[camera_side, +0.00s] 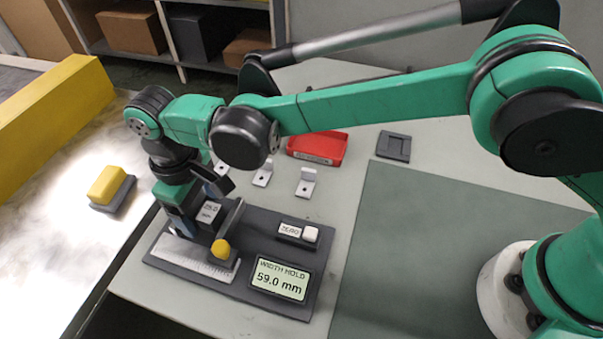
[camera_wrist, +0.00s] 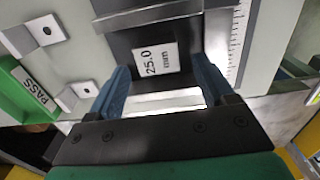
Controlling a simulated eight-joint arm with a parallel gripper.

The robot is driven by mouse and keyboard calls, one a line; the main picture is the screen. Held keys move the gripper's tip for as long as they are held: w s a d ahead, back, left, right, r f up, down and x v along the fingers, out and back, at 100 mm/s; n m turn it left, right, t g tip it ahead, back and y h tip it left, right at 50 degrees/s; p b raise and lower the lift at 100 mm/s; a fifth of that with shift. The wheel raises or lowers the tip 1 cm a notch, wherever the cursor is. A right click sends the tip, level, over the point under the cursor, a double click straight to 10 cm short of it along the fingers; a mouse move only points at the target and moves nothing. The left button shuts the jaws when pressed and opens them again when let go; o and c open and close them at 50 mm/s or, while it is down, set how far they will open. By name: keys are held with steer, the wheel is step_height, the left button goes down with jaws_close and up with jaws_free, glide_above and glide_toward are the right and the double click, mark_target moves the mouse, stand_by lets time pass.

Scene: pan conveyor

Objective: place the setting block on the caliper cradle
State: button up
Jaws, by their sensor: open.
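The setting block (camera_side: 209,213) is dark with a white "25.0 mm" label. It stands at the back left of the caliper cradle (camera_side: 203,262), close to an upright jaw plate (camera_side: 230,215); I cannot tell whether it sits flush. In the wrist view the setting block (camera_wrist: 152,60) lies between the two blue fingers of my gripper (camera_wrist: 163,82). My gripper (camera_side: 185,210) is open and low over the cradle, one finger on each side of the block. The gauge display (camera_side: 281,280) reads "WIDTH HOLD 59.0 mm". The cradle's ruler scale (camera_wrist: 238,40) shows beside the block.
A yellow-topped part (camera_side: 108,184) rests on the bright conveyor (camera_side: 60,235) at left. A ZERO button (camera_side: 310,234) is on the gauge base. Several metal brackets (camera_side: 306,182), a red tray (camera_side: 318,148) and a dark plate (camera_side: 393,146) stand behind. A green PASS bin (camera_wrist: 22,88) shows at the wrist view's left.

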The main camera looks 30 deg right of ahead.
step_height(320, 180, up, 12)
steer(key=f, duration=0.1)
steer(key=w+d+r+m+t+y, duration=0.1)
steer(key=w+d+r, duration=0.15)
steer(key=d, duration=0.25)
steer(key=w+d+r+m+t, duration=0.1)
steer(key=d+r+m, duration=0.15)
steer(key=d, duration=0.35)
steer(key=s+d+f+m+t, duration=0.1)
steer(key=s+d, duration=0.2)
steer(key=d, duration=0.4)
steer(key=s+d+f+m+t, duration=0.1)
steer(key=s+d+m+t, duration=0.1)
steer(key=d, duration=0.6)
steer(key=s+d+f+m+t+h, duration=0.1)
steer(key=s+d+f+m+t, duration=0.1)
steer(key=s+d, duration=0.3)
steer(key=shift+d, duration=1.25)
